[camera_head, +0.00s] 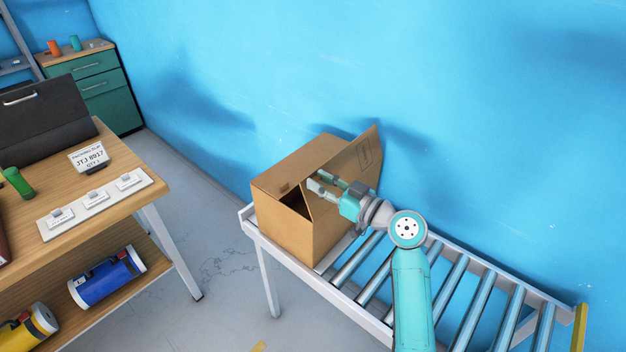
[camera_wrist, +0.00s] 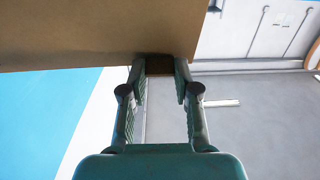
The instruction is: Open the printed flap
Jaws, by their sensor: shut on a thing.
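A brown cardboard box (camera_head: 285,229) stands on the left end of the roller conveyor. A dark gap (camera_head: 296,201) shows into the box left of the flap. My gripper (camera_head: 322,184) is at the flap's near edge. In the wrist view my gripper (camera_wrist: 160,66) has its fingertips shut on the edge of a brown cardboard panel (camera_wrist: 90,33), which matches the flap. The flap's hinge line is partly hidden by my gripper.
The roller conveyor (camera_head: 470,285) runs right from the box, empty, along the blue wall (camera_head: 430,90). A wooden table (camera_head: 120,190) with a label stand (camera_head: 88,157) stands at left. A green drawer cabinet (camera_head: 98,85) is behind it. Floor shows between table and conveyor.

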